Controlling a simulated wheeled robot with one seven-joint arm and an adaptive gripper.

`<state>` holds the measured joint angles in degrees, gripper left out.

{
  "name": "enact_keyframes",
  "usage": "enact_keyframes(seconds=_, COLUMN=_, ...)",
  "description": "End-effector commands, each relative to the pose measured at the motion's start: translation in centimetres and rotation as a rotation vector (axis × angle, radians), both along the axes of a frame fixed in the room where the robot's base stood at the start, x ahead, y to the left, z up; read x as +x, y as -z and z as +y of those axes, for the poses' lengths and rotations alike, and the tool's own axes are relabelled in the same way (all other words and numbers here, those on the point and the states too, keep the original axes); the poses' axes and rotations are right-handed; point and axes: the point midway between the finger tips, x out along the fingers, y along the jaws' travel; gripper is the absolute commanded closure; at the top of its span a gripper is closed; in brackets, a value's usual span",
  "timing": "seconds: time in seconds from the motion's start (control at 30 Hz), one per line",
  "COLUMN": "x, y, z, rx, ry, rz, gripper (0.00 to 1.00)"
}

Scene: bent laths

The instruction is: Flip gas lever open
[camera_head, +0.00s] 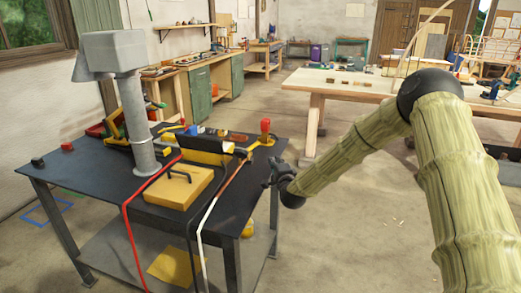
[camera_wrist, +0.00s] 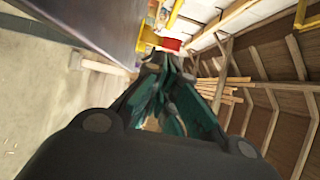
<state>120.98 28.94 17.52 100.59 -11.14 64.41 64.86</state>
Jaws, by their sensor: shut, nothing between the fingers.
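A yellow fitting with a red top (camera_head: 265,126) stands at the far right corner of the dark metal table. I take it for the gas valve, but its lever position is too small to tell. In the wrist view a red round part (camera_wrist: 172,45) with yellow pipework shows just beyond my fingertips; I cannot tell whether they touch it. My gripper (camera_head: 272,172) is at the table's right edge, in front of and below the red-topped fitting in the head view. Its fingers (camera_wrist: 160,68) are together and empty in the wrist view.
The dark table (camera_head: 95,180) carries a grey hooded column (camera_head: 135,110) and a yellow box (camera_head: 180,186) with a black handle. A red hose (camera_head: 128,225) and a pale hose (camera_head: 208,215) hang over its front edge. A wooden workbench (camera_head: 310,82) stands behind; floor between is clear.

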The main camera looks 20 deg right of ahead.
Motion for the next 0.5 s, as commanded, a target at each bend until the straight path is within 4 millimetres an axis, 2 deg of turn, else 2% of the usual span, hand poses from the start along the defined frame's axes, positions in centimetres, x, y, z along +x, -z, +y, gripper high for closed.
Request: enact_keyframes(seconds=0.5, x=8.5, y=0.5, z=-0.6, rx=-0.004, ry=-0.001, rz=0.005, gripper=1.00)
